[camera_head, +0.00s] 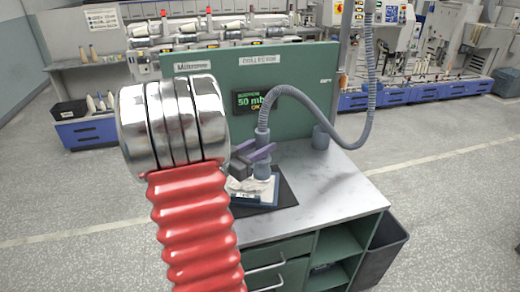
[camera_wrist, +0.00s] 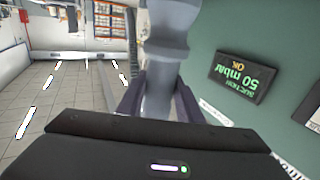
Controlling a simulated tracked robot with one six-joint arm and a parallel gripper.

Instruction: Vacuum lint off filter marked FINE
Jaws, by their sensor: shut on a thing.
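My gripper (camera_head: 262,153) is shut on the grey vacuum nozzle (camera_head: 262,170), its purple fingers around the nozzle's body. In the wrist view the nozzle (camera_wrist: 160,75) stands between both fingers. A blue-framed filter (camera_head: 262,204) lies on a dark mat (camera_head: 287,196) on the bench, with pale lint (camera_head: 245,184) on its face. The nozzle's lower end is over the filter's back right part; I cannot tell whether it touches. Part of the filter is hidden behind my gripper and arm. I cannot read any marking on it.
A grey hose (camera_head: 322,128) loops from the nozzle to the right and upward. A green panel (camera_head: 300,75) stands behind the bench (camera_head: 340,185), with a display (camera_head: 257,100) reading 50 mbar OK. A grey cup (camera_head: 321,138) stands at the back. The bench's right side is clear.

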